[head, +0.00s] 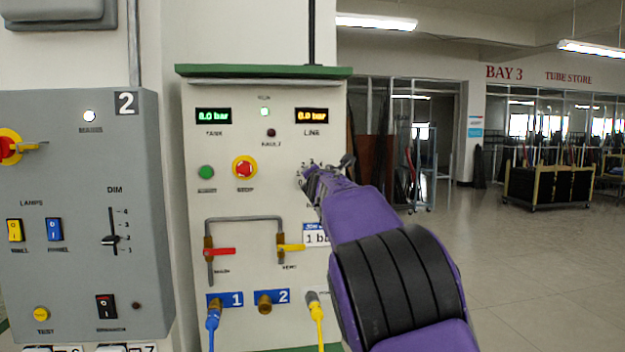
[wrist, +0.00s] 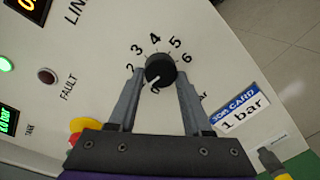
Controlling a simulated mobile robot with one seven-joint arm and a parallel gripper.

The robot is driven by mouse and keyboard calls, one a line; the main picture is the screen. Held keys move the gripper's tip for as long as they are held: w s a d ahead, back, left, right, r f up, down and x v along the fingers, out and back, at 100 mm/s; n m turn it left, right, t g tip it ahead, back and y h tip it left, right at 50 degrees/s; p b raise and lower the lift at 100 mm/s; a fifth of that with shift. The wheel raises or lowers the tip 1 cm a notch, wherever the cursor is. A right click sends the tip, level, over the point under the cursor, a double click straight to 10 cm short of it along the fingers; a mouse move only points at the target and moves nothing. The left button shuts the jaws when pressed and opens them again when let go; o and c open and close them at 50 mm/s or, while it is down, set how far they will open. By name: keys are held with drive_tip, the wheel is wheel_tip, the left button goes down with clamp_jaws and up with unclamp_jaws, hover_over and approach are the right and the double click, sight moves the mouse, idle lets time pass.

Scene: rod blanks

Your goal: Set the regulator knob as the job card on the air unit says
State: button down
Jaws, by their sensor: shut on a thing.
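The round black regulator knob (wrist: 159,67) sits on the air unit's pale front (head: 270,150), inside a printed scale with 2 to 6 legible. Its white pointer mark faces the lower left, towards the low end of the scale; the exact value is hard to tell. My gripper (wrist: 159,73) is shut on the knob, one finger on each side. In the head view my wrist hides most of the knob. The job card (wrist: 239,113) reads "1 bar"; it is partly covered by my arm in the head view (head: 315,236).
The unit has a TANK display (head: 213,116), an amber LINE display (head: 313,116), a red stop button (head: 244,168), a red-handled valve (head: 220,251) and a yellow-handled valve (head: 291,248). A grey lamp panel (head: 80,200) stands at left. Open floor (head: 540,270) lies at right.

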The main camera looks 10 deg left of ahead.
drive_tip(key=shift+c, duration=1.6)
unclamp_jaws()
drive_tip(key=b+v, duration=0.4)
drive_tip(key=v, duration=1.3)
drive_tip(key=shift+s, duration=0.2)
drive_tip(key=shift+d, duration=0.1)
drive_tip(key=shift+r, duration=0.1)
